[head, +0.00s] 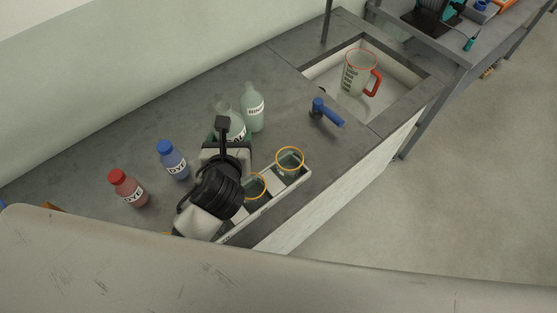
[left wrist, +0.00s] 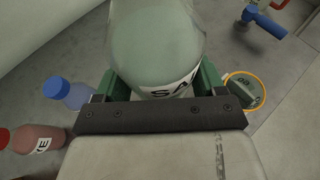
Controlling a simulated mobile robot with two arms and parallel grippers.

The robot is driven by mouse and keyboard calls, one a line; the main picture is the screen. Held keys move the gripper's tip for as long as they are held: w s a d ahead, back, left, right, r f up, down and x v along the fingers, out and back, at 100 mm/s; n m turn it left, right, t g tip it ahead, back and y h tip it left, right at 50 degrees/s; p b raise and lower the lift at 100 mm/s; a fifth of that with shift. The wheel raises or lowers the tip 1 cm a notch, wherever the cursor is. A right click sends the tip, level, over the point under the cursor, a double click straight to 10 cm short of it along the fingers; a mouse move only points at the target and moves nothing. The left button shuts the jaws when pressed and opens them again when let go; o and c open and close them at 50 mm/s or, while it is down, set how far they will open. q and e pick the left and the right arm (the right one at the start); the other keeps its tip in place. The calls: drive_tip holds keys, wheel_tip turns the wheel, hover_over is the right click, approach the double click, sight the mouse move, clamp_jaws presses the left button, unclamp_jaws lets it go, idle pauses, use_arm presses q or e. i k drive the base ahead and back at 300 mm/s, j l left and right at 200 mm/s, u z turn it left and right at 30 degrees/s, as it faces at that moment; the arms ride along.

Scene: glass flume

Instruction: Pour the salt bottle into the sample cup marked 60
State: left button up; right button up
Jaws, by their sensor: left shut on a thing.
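My left gripper (head: 230,139) is shut on the salt bottle (head: 233,127), a pale clear bottle with a white label, partly readable as "SAL". In the left wrist view the salt bottle (left wrist: 155,40) sits between the green fingers of the gripper (left wrist: 158,85). It looks about upright; its height above the counter is unclear. Two yellow-rimmed cups stand in a white rack (head: 263,208), right of the gripper: one farther cup (head: 290,163) and one nearer cup (head: 255,187), partly hidden by my arm. A marked cup (left wrist: 246,91) shows in the left wrist view; its number is hard to read.
A clear rinse bottle (head: 253,108) stands just behind the salt bottle. Blue-capped (head: 173,160) and red-capped (head: 128,188) dye bottles stand left. A blue-handled tap (head: 326,112) and a basin with a red-handled jug (head: 357,74) are at the back right.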

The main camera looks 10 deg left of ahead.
sight(290, 160)
drive_tip(key=l+u, duration=0.35)
drive_tip(key=l, duration=0.3)
drive_tip(key=l+u, duration=0.35)
drive_tip(key=l, duration=0.3)
drive_tip(key=l+u, duration=0.35)
drive_tip(key=l, duration=0.25)
